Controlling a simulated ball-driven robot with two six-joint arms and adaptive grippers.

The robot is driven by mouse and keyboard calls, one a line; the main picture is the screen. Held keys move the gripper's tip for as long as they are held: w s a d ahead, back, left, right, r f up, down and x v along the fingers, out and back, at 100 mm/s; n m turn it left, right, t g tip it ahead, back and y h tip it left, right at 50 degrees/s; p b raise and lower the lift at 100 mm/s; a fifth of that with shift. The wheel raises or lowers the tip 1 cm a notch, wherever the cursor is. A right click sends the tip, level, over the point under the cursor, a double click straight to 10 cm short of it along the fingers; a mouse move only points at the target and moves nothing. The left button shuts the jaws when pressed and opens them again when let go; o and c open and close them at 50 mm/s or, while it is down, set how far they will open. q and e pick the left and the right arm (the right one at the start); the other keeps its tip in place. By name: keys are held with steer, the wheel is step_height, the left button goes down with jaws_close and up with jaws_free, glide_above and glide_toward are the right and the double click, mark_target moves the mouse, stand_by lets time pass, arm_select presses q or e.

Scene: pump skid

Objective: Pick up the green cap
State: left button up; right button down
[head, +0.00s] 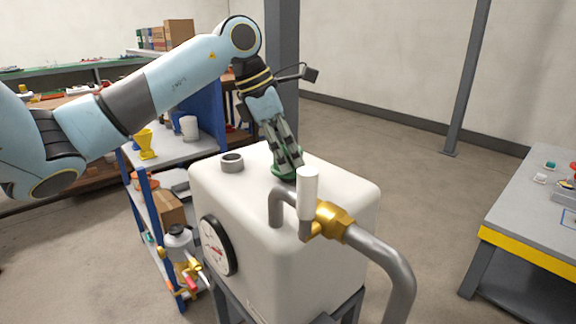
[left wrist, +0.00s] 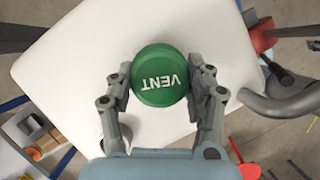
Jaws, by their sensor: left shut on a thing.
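The green cap (left wrist: 159,74) is round and marked "VENT". In the left wrist view it sits between the two fingers of my left gripper (left wrist: 160,84), which is shut on it. In the head view the green cap (head: 284,173) shows at the top of the white tank (head: 270,250), partly hidden by my left gripper (head: 289,166), which reaches down from above. I cannot tell whether the cap touches the tank top. My right gripper is in neither view.
A grey ring-shaped neck (head: 231,162) stands on the tank top, left of the cap. A bent grey pipe with a brass fitting (head: 334,220) and a white cylinder (head: 308,193) rises close in front. A blue shelf stands behind left; a grey table (head: 530,210) is at right.

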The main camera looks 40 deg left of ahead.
arm_select(q)
steer(key=shift+r, duration=0.15)
steer(key=shift+r, duration=0.3)
steer(key=r, duration=0.2)
steer(key=d+r, duration=0.1)
steer(key=shift+r+b, duration=0.35)
steer(key=shift+b, duration=0.05)
steer(key=d+r+p, duration=0.6)
steer(key=d+p, duration=0.1)
steer(key=d, duration=0.3)
steer(key=shift+d+r+p, duration=0.25)
steer(key=shift+d+p, duration=0.05)
steer(key=shift+f, duration=0.1)
